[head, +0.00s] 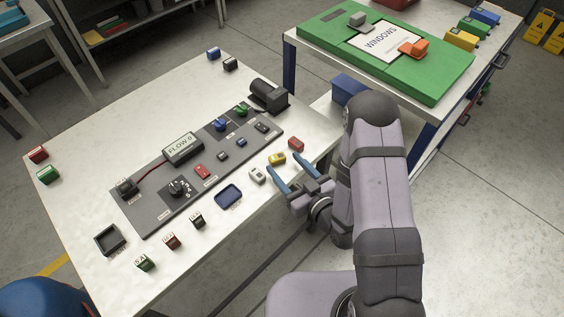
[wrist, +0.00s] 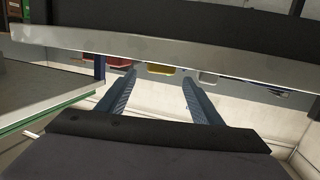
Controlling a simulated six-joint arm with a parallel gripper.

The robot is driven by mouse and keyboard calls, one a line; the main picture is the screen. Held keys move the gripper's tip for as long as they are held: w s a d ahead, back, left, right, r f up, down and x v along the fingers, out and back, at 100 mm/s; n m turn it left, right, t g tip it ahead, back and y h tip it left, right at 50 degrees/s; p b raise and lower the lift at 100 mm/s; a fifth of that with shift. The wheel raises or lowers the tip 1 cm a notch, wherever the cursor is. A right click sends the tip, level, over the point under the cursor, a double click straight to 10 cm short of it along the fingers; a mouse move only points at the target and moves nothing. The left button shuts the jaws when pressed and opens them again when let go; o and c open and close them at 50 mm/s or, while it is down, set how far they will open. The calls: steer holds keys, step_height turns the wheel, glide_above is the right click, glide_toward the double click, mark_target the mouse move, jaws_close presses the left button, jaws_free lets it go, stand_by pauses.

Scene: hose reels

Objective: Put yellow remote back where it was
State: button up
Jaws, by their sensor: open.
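The yellow remote (head: 277,158) lies on the white table near its right edge, between a white remote (head: 257,174) and a red one (head: 296,145). My gripper (head: 287,164) is open and empty, its two blue fingers pointing toward the yellow remote from the table's edge side. In the wrist view the yellow remote (wrist: 160,69) shows ahead between the fingertips (wrist: 159,80), partly cut off by a grey band above. The white remote (wrist: 208,77) is to its right. I see no finger contact with the yellow remote.
A grey panel (head: 150,221) with a FLOW display (head: 182,149), knobs and a red block (head: 202,171) fills the table's middle. A blue tray (head: 228,196) and a dark tray (head: 110,240) lie in front. A second table with a green board (head: 440,88) stands at right.

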steer(key=shift+v, duration=2.1)
steer(key=w+d+m+g+h, duration=0.4)
steer(key=d+m+h, duration=0.25)
steer(key=d, duration=0.45)
steer(key=s+r+g+h+p, duration=0.1)
steer(key=s+r+g, duration=0.2)
steer(key=s, duration=0.6)
steer(key=s+r+g+h+p, duration=0.1)
steer(key=s+r+g, duration=0.3)
steer(key=s, duration=0.6)
steer(key=g, duration=0.2)
steer(key=shift+s+r+g, duration=0.2)
steer(key=shift+r+g, duration=0.1)
steer(key=shift+g, duration=0.1)
